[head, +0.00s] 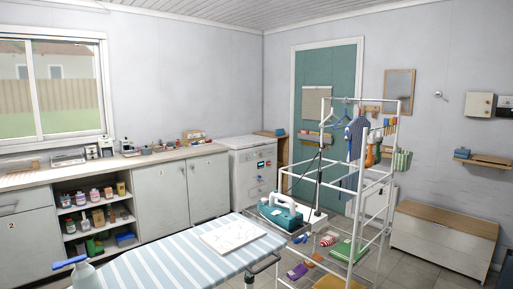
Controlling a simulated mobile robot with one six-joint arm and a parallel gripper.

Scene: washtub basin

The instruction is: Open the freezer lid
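A white chest-like appliance, which looks like the freezer (243,170), stands against the back wall at the right end of the counter. Its lid (246,141) looks shut. A small dark display and a red mark show on its front. The lower right of its front is partly hidden behind a white drying rack. My gripper is not in view.
A striped ironing board (180,265) with a teal iron (280,212) fills the foreground. The white rack (358,190) with hanging clothes stands right of centre. A counter (110,165) runs along the left. A wood-topped chest (443,240) stands at right.

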